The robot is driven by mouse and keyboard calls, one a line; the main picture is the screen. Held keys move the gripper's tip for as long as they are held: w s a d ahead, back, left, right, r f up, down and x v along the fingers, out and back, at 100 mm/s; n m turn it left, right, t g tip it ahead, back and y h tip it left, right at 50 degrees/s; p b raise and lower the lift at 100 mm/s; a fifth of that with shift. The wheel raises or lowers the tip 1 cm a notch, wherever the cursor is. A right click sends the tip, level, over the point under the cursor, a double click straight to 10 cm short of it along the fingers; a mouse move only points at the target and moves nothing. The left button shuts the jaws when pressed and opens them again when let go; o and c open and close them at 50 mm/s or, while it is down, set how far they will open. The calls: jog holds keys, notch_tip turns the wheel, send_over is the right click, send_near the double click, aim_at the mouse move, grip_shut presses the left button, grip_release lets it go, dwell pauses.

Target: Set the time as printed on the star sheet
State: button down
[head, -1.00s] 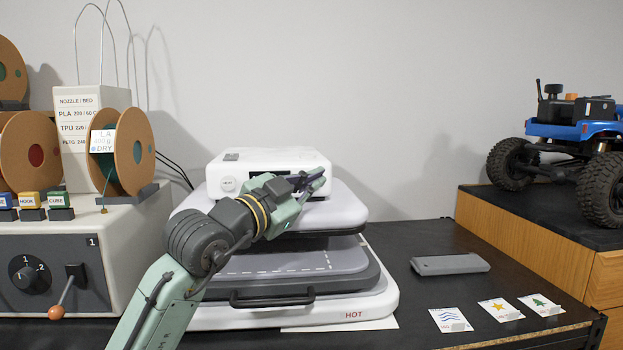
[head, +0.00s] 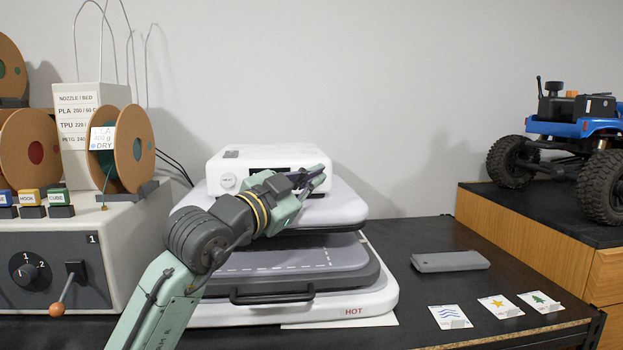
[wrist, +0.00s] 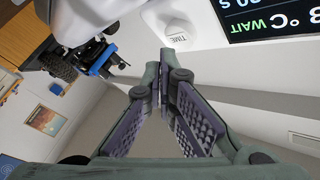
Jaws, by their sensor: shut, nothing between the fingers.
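The star sheet (head: 500,306) lies on the dark bench at front right, the middle of three small cards. Its print is too small to read here. The heat press has a white control box (head: 228,166) on top, with a knob on its left front. In the wrist view a round white TIME control (wrist: 181,40) sits beside the dark display (wrist: 268,18), which shows green WAIT and cut-off readings in °C and seconds. My gripper (head: 322,172) is at the box's right front. In the wrist view its fingertips (wrist: 167,62) are shut, empty, close to the TIME control; I cannot tell whether they touch.
The press's lower plate is marked HOT (head: 354,311). A grey flat piece (head: 450,261) lies on the bench, right of the press. A machine with spools (head: 60,260) stands left. A blue crawler (head: 565,125) sits on a wooden cabinet at right.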

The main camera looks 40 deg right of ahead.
dwell(0.4)
jog(key=shift+w+d, duration=0.25)
jog(key=shift+w, duration=0.1)
jog(key=shift+w+d+p, duration=0.1)
jog(key=shift+w+p, duration=0.15)
jog(key=shift+p, duration=0.05)
dwell(0.4)
jog(key=shift+w+r, duration=0.3)
jog(key=shift+r, duration=0.1)
dwell(0.7)
jog(key=shift+s, duration=0.15)
jog(key=shift+s+f, duration=0.3)
